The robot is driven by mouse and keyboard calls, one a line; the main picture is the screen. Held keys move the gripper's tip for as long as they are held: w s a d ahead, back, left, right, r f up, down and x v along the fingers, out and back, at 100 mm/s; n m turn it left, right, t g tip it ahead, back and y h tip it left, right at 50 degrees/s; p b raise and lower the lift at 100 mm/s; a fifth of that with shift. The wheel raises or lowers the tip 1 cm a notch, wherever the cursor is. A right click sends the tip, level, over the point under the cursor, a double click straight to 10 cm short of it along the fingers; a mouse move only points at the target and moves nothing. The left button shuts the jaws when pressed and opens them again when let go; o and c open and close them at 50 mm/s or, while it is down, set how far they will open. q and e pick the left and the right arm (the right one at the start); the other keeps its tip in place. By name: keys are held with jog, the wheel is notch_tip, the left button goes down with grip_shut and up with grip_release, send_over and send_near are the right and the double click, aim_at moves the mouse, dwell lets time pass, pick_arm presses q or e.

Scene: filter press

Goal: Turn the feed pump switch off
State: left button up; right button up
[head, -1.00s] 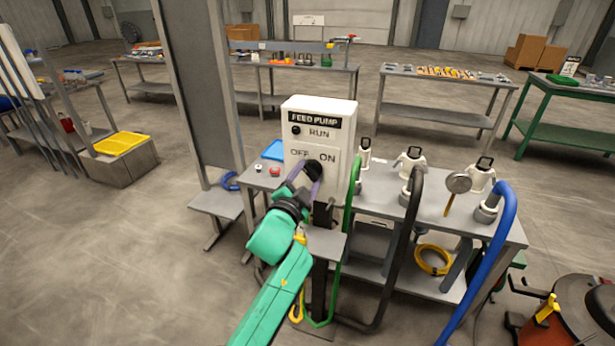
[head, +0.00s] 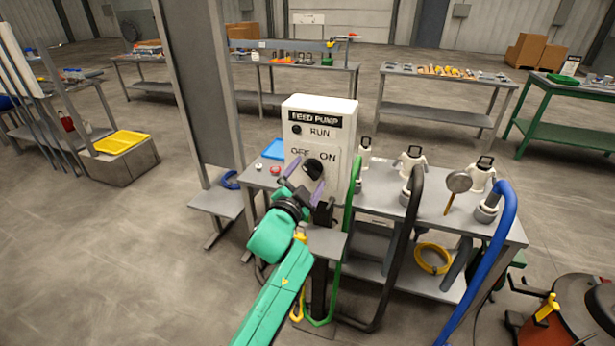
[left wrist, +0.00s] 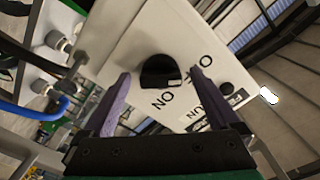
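The feed pump switch box (head: 302,135) is a white box with FEED PUMP, RUN, OFF and ON lettering. Its black rotary knob (head: 313,168) sits below OFF and ON. In the left wrist view the knob (left wrist: 158,72) shows a small white mark on its side facing the lettering; I cannot tell surely which word it points at. My left gripper (head: 304,181) is open in front of the knob. In the left wrist view its two purple fingers stand apart on either side of the knob, with gaps, and the left gripper's finger partly covers OFF. My right gripper is out of view.
The box stands on a grey bench (head: 385,203) beside green, black and blue hoses (head: 508,225) with white fittings. A grey post (head: 200,90) rises at the left.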

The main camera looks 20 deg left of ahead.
pick_arm(q)
jog(key=s+b, duration=0.3)
jog(key=s, duration=1.1)
jog(key=shift+s+a, duration=0.3)
jog(key=shift+a, duration=0.15)
